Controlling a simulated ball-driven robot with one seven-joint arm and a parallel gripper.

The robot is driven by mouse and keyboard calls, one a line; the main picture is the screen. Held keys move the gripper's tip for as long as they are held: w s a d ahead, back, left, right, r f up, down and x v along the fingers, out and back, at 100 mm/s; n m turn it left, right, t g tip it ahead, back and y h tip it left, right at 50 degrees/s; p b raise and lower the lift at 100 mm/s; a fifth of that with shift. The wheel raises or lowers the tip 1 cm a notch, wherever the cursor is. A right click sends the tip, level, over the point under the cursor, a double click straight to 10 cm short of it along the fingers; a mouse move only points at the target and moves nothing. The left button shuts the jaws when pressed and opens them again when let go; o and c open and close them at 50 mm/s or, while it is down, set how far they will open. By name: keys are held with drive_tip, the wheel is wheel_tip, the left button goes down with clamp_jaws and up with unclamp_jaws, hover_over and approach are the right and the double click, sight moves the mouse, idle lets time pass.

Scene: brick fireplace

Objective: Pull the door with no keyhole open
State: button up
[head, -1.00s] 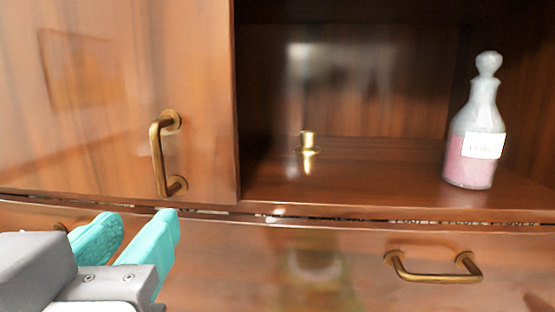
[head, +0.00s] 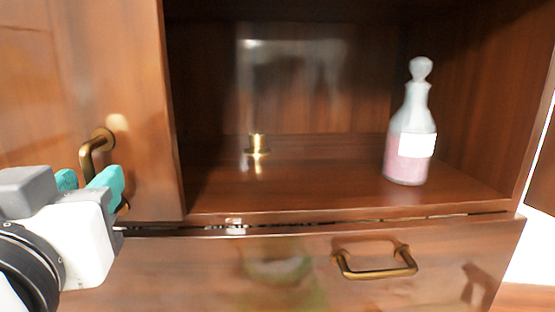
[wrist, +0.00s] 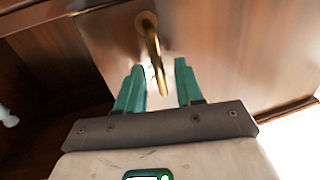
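A glossy wooden door (head: 110,60) fills the left of the head view, with a curved brass handle (head: 87,155) near its right edge. I see no keyhole on the part of the door in view. My gripper (head: 91,176) has teal fingers and is open in front of the handle's lower part, which it partly hides. In the wrist view the handle (wrist: 151,40) runs down between the two spread fingers of my gripper (wrist: 160,66). The fingers are not closed on it. Whether either finger touches it, I cannot tell.
An open compartment right of the door holds a small brass piece (head: 257,143) and a stoppered bottle of pink contents (head: 409,145). Below is a wooden drawer (head: 210,275) with a brass handle (head: 375,272). Bright open space shows at the far right.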

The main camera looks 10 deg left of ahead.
drive_tip(key=shift+w, duration=0.1)
drive_tip(key=shift+c, duration=0.4)
clamp_jaws()
idle(1.0)
